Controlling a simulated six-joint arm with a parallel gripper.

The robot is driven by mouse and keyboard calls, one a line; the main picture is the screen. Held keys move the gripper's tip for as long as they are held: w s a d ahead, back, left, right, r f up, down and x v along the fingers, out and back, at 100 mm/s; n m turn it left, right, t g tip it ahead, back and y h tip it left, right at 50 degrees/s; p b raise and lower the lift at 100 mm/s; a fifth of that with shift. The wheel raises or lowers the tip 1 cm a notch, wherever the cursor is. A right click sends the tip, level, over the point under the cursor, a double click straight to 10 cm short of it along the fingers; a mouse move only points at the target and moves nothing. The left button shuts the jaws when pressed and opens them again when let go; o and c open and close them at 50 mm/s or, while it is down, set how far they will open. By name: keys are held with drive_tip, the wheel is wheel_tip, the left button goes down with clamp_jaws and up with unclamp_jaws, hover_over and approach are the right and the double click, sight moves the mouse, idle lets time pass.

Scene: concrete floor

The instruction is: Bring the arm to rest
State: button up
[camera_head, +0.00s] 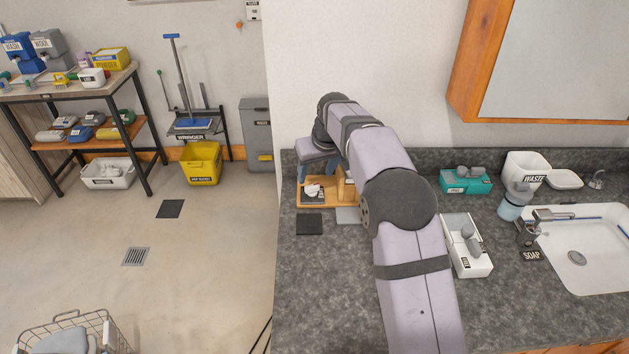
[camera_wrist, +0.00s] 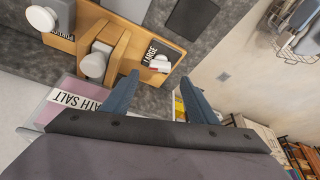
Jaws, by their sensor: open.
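My arm reaches from the bottom of the head view over the stone counter (camera_head: 320,270), bent at the elbow. My gripper (camera_head: 317,172) is at the counter's back left, close above or beside a wooden tray (camera_head: 303,204). In the wrist view my gripper (camera_wrist: 158,90) shows two blue fingers spread apart, with nothing held between them. The wooden tray (camera_wrist: 117,52) there has dividers, small pale objects and a label reading LARGE. A pinkish thing labelled "…ATH SALT" (camera_wrist: 80,97) lies left of the fingers. My arm hides part of the tray in the head view.
A dark mat (camera_head: 309,224) lies in front of the tray. Right of my arm are a white box (camera_head: 477,262), a teal box (camera_head: 452,186), a soap bottle (camera_head: 511,208) and a sink (camera_head: 600,270). A wooden-framed cabinet (camera_head: 473,60) hangs above. The floor lies left of the counter.

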drive_tip(key=shift+s+r, duration=0.2)
drive_tip(key=shift+r, duration=0.3)
drive_tip(key=shift+d, duration=0.1)
drive_tip(key=s+d+f+m+g, duration=0.1)
drive_tip(key=s+d+f, duration=0.2)
drive_tip(key=s, duration=1)
drive_tip(key=s+d+f+m+g+h, duration=0.1)
drive_tip(key=s+d, duration=0.4)
drive_tip(key=s, duration=0.8)
drive_tip(key=s+d+f+m+g, duration=0.2)
drive_tip(key=s+d+f, duration=0.2)
drive_tip(key=s, duration=0.9)
drive_tip(key=shift+s+d+f+h, duration=0.15)
drive_tip(key=shift+s+f+h, duration=0.15)
drive_tip(key=shift+f, duration=0.3)
drive_tip(key=shift+w, duration=0.1)
